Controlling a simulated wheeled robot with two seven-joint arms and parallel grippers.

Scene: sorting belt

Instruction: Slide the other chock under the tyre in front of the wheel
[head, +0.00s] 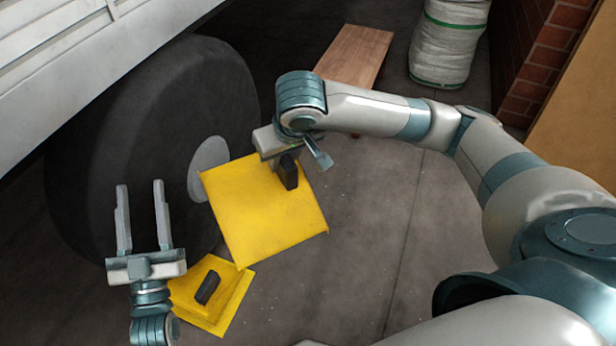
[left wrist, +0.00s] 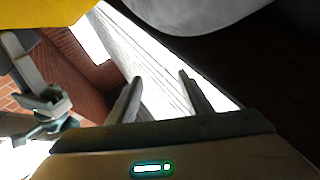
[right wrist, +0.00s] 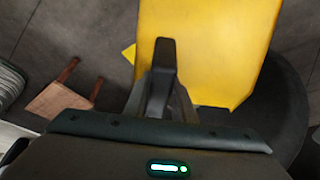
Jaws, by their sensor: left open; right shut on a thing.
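A yellow chock (head: 262,215) with a black handle (head: 288,172) is held in the air beside the dark tyre (head: 150,120). My right gripper (head: 284,158) is shut on its handle, as the right wrist view (right wrist: 162,85) also shows. A second yellow chock (head: 225,312) with a black handle (head: 207,288) sits on the floor by the near side of the tyre; whether it touches the tyre is hidden. My left gripper (head: 143,218) is open and empty in front of the tyre. Its fingers also show in the left wrist view (left wrist: 160,97).
A wooden bench or board (head: 355,52) and a white sack with green bands (head: 450,40) stand at the back. A brick wall (head: 548,65) is at the right. The vehicle body (head: 80,50) overhangs the tyre. The grey floor (head: 375,220) right of the held chock is clear.

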